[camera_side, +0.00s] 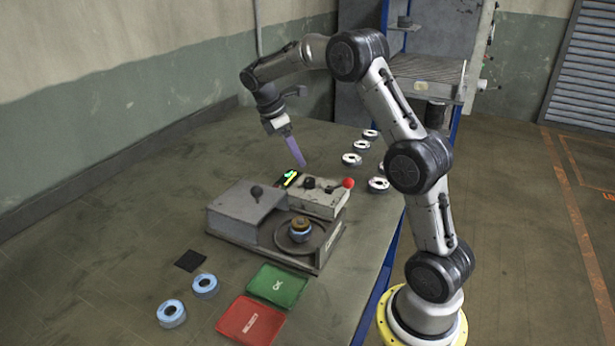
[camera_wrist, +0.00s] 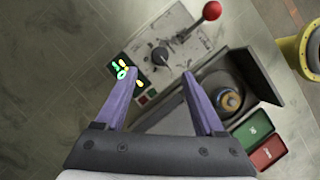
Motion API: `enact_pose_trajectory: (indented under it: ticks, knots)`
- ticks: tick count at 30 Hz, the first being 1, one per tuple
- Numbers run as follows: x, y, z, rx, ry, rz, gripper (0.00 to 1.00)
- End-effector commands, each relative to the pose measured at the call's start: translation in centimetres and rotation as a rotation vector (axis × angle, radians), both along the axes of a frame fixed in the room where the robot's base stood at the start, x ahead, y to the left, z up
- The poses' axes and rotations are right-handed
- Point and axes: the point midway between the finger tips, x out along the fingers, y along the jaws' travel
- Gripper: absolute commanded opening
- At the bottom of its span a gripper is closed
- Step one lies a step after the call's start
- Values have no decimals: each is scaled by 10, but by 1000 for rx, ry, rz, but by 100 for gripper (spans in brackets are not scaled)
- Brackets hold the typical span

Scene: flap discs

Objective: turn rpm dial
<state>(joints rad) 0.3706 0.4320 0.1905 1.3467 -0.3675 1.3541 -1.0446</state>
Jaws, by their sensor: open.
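A grey control box (camera_side: 319,199) stands on the machine on the bench. A black dial (camera_side: 308,183) sits on its top; in the wrist view the dial (camera_wrist: 161,55) lies just ahead of the gap between my fingertips. A dark display (camera_side: 287,179) with green and yellow marks is left of the dial; it shows in the wrist view (camera_wrist: 128,76), partly covered by my left finger. My gripper (camera_side: 300,160) has purple fingers and is above the box; in the wrist view the gripper (camera_wrist: 158,74) is open and empty.
A red-ball lever (camera_side: 348,183) stands right of the dial. The machine has a spindle with a disc (camera_side: 300,227) and a grey housing (camera_side: 245,210). Green (camera_side: 277,286) and red (camera_side: 251,320) trays lie in front. White discs (camera_side: 352,160) lie behind, blue discs (camera_side: 171,314) front left.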

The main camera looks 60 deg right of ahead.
Motion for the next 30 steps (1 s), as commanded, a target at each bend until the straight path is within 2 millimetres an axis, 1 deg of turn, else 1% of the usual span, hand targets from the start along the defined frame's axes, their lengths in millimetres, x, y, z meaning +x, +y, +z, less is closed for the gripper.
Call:
enact_pose_trajectory:
  ticks: [1,6,9,13,18,27,28,30]
  knots:
    - [-4,-3,-10,2,3,-2,71]
    - [-13,-12,-41,1,2,-2,71]
    - [-18,-17,-57,2,2,-2,71]
    - [-22,-21,-72,0,2,-2,71]
    - [-25,-24,-82,0,-1,-2,71]
    - [-25,-25,-84,0,-2,-1,71]
    - [-25,-25,-84,0,-2,-1,67]
    - [-25,-24,-84,0,-2,-1,55]
